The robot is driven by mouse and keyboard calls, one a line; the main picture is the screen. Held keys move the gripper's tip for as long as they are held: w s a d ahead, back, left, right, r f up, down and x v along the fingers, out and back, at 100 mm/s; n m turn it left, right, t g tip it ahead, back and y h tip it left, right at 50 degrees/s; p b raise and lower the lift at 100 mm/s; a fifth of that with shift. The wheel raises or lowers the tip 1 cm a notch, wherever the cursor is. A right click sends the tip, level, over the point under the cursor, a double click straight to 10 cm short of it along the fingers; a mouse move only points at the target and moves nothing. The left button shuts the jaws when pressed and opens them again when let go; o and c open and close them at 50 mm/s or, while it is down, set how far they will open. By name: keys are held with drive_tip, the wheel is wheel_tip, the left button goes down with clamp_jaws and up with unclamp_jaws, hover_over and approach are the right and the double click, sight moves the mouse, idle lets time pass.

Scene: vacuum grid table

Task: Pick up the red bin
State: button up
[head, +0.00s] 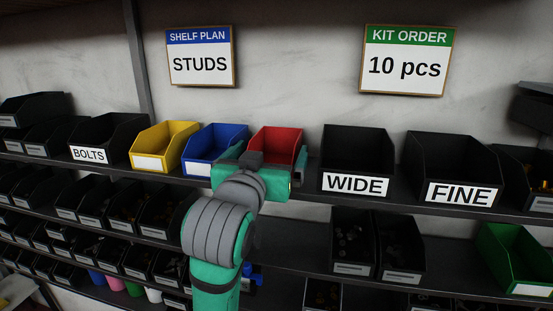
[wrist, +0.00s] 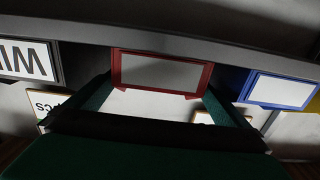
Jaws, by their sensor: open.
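The red bin (head: 278,141) stands upright on the upper shelf, between the blue bin and the black bin marked WIDE. My gripper (head: 252,172) is in front of it in the head view and hides its lower front. In the wrist view, which is upside down, the red bin (wrist: 160,73) shows its front with a blank white label. My gripper (wrist: 158,90) is open there, one finger toward each side of that front. Nothing is held. I cannot tell whether the fingertips touch the bin.
The blue bin (head: 208,143) and yellow bin (head: 165,147) stand close on the left. The WIDE bin (head: 356,160) and FINE bin (head: 455,168) stand on the right. Signs reading STUDS (head: 201,57) and 10 pcs (head: 405,62) hang above. Lower shelves hold more bins.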

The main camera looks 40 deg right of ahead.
sight(276, 144)
drive_tip(key=x, duration=0.4)
drive_tip(key=shift+d, duration=0.35)
drive_tip(key=c, duration=1.2)
drive_tip(key=shift+r, duration=0.15)
